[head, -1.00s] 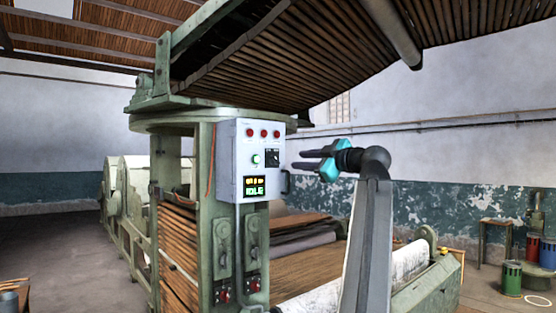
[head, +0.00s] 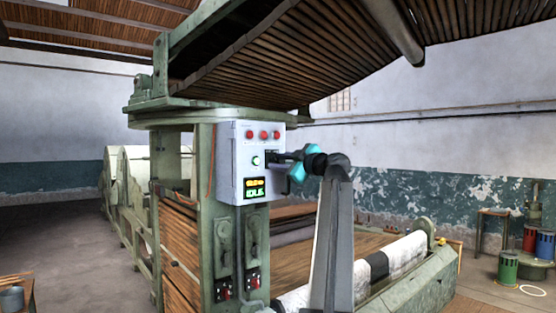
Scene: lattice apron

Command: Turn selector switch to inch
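A pale grey control box (head: 229,165) is fixed to the green machine post. The black selector switch (head: 269,153) is on the right of its face, under the red buttons, and is mostly hidden behind the gripper's fingertips. Its handle position cannot be read. My gripper (head: 278,157), with dark fingers and a teal body, reaches in from the right. Its fingertips overlap the switch in the picture. Whether they touch it, and how far apart they are, I cannot tell. The display (head: 254,188) below reads IDLE.
Three red buttons (head: 263,134) run along the top of the box, with a green button (head: 255,160) left of the switch. A roller (head: 402,255) and the slatted apron (head: 345,247) lie behind and beside my arm. A slatted apron (head: 300,60) hangs overhead.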

